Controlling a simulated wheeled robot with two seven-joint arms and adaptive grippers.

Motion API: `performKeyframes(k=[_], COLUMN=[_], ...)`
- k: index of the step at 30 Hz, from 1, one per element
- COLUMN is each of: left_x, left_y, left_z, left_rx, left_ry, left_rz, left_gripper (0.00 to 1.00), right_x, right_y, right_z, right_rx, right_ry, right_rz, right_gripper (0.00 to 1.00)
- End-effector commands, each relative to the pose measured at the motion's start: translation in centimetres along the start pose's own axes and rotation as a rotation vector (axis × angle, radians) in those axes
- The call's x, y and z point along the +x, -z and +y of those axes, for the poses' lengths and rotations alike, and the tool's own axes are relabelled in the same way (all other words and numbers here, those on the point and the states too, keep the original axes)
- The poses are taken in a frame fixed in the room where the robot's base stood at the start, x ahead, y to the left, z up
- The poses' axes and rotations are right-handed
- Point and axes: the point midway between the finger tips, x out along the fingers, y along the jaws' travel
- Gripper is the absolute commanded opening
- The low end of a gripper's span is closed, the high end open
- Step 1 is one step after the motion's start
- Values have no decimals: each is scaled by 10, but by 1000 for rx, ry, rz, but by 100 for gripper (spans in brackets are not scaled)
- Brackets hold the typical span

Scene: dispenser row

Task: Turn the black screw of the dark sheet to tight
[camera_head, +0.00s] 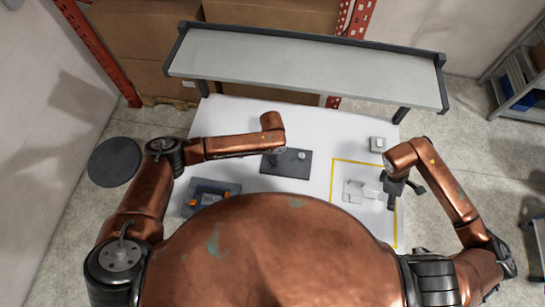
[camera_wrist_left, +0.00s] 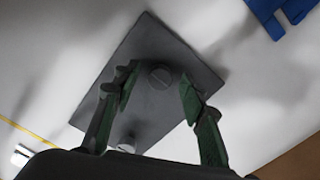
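The dark sheet (camera_head: 292,169) lies flat on the white table, and it fills the middle of the left wrist view (camera_wrist_left: 180,55). A dark slotted screw head (camera_wrist_left: 160,76) stands on it between my left gripper's fingers. A second, paler round head (camera_wrist_left: 127,144) sits nearer the sheet's other end, and it also shows in the head view (camera_head: 302,155). My left gripper (camera_wrist_left: 158,88) is open over the dark screw, with a gap visible on both sides of it. My right gripper (camera_head: 398,188) hangs over the table's right side; its fingertips are unclear.
A dark tray (camera_head: 230,187) with orange and blue-grey items lies at the left. Pale pieces (camera_head: 355,191) lie inside a yellow outline (camera_head: 345,160) at the right. A small grey block (camera_head: 377,144) stands behind it. A raised shelf (camera_head: 300,70) spans the back.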

Motion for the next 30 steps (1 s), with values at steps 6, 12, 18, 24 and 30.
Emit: performKeyframes(k=[6,12,18,24,30], left_x=[-22,-64,-100,-118,-120], left_y=[1,1,0,0,0], left_z=[-1,-1,-1,0,0], left_rx=[0,1,1,1,0], left_ry=[1,2,1,0,0], left_rz=[3,3,1,0,-1], left_gripper=[39,39,39,39,39], right_x=[0,0,0,0,0], right_y=[0,0,0,0,0], right_z=[0,0,0,0,0], right_rx=[0,0,0,0,0], right_ry=[0,0,0,0,0], right_rz=[0,0,0,0,0], right_gripper=[39,39,39,39,39])
